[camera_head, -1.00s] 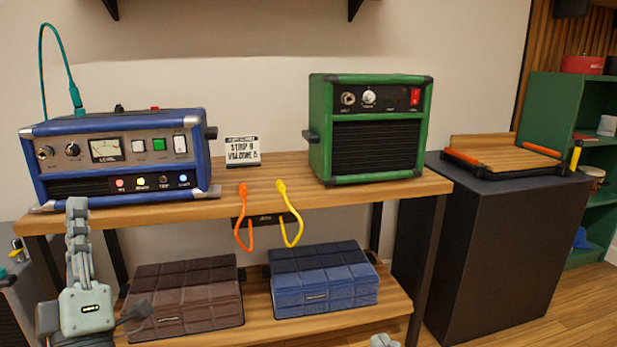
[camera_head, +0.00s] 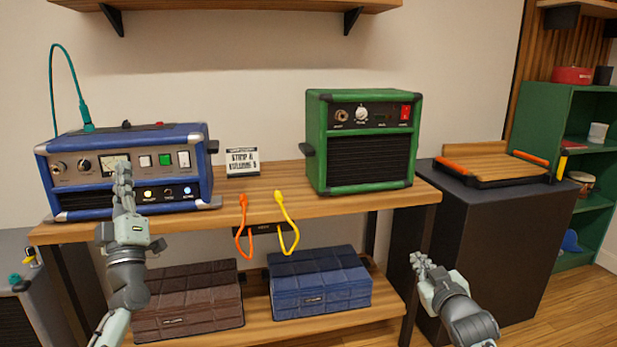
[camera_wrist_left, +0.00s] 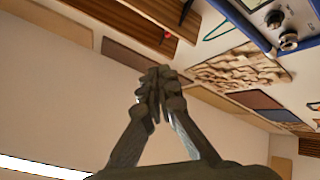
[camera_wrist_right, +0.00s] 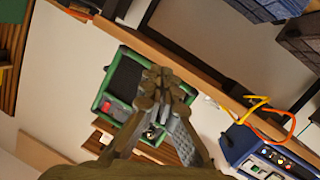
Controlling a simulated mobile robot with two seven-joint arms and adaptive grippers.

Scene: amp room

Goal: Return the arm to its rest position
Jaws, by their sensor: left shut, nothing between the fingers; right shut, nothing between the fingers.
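My left gripper (camera_head: 122,185) points up in front of the blue amp (camera_head: 60,205) in the head view and hides part of its panel. It is shut and empty, and its fingers meet in the left wrist view (camera_wrist_left: 158,85). My right gripper (camera_head: 418,262) is at the lower right, in front of the dark cabinet. It is shut and empty in the right wrist view (camera_wrist_right: 160,85), where its fingers cover part of the green amp (camera_wrist_right: 103,90).
The wooden bench (camera_head: 270,200) carries both amps, a small sign (camera_head: 242,161), and orange (camera_head: 238,235) and yellow (camera_head: 287,220) cables. Brown (camera_head: 190,300) and blue (camera_head: 320,285) cases lie on its lower shelf. A dark cabinet (camera_head: 490,250) bears a wooden tray (camera_head: 490,163).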

